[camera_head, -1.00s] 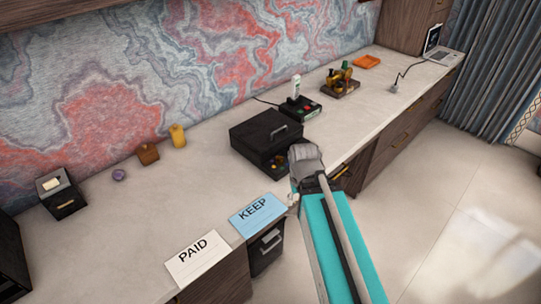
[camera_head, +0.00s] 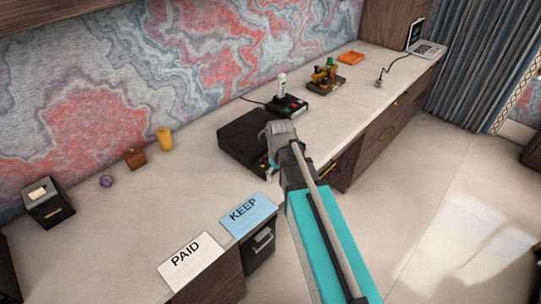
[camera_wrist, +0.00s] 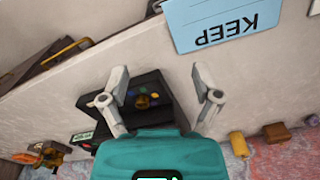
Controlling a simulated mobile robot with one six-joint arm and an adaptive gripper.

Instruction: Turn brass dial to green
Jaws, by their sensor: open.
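A black box (camera_head: 243,137) stands on the desk, with a control panel at its front. In the wrist view the small brass dial (camera_wrist: 143,102) sits on this dark panel (camera_wrist: 150,84), with small coloured dots around it, blue and green among them. The dial's pointing direction is too small to tell. My gripper (camera_wrist: 160,71) is open, its two fingers spread either side of the panel area, with nothing between them held. In the head view my gripper (camera_head: 279,130) is over the box's right front and hides the dial.
A blue KEEP card (camera_head: 249,213) and a white PAID card (camera_head: 192,260) lie near the front edge. Behind the box stand a black device with buttons (camera_head: 292,106) and a brass-and-wood item (camera_head: 325,76). The left desk has open room.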

